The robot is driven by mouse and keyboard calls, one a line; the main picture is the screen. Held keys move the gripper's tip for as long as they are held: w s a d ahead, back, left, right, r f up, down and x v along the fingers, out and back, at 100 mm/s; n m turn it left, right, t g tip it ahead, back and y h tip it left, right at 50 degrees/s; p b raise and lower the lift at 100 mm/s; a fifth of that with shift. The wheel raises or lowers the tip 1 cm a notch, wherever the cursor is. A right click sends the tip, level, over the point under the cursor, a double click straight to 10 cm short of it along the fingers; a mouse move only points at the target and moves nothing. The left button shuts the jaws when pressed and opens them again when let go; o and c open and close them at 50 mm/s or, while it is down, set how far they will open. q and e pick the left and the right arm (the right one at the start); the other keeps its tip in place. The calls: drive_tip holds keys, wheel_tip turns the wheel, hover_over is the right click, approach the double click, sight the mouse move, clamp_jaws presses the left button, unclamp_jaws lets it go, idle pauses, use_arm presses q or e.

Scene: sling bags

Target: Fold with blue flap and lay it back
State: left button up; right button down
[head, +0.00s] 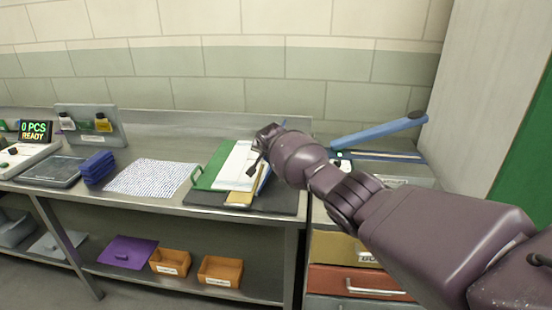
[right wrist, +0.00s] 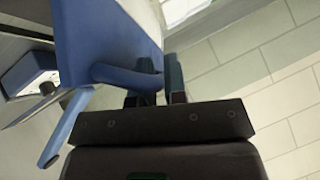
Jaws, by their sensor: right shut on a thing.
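A green flap (head: 213,167), a white piece (head: 236,166) and a yellow strip (head: 240,198) lie layered on a dark mat (head: 289,199) on the bench. A narrow strip of the blue flap (head: 263,179) shows beside them, mostly hidden by my right gripper. In the right wrist view, the blue flap (right wrist: 88,45) fills the upper left, with a blue tab (right wrist: 125,77) reaching between the fingers. My right gripper (right wrist: 160,80) is shut on this tab. In the head view, my right gripper (head: 265,150) is over the layered pieces. My left gripper is out of view.
A raised blue lever arm (head: 380,132) stands to the right, close to my right arm. A patterned sheet (head: 153,177), stacked blue pieces (head: 98,167) and a grey scale-like tray (head: 50,171) are left. Orange bins (head: 220,270) sit on the lower shelf.

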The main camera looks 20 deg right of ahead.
use_arm(q)
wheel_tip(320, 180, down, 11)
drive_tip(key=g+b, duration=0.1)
drive_tip(key=b, duration=0.9)
drive_tip(key=shift+b, duration=0.3)
use_arm(e)
drive_tip(key=w+a+f+n+g+h, duration=0.2)
drive_tip(key=w+a+h, duration=0.2)
drive_tip(key=a, duration=0.4)
drive_tip(key=shift+w+n+g, duration=0.3)
drive_tip(key=shift+w, duration=0.2)
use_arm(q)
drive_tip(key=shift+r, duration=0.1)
use_arm(e)
drive_tip(key=shift+r, duration=0.1)
drive_tip(key=c, duration=1.4)
unclamp_jaws()
drive_tip(key=shift+c, duration=0.2)
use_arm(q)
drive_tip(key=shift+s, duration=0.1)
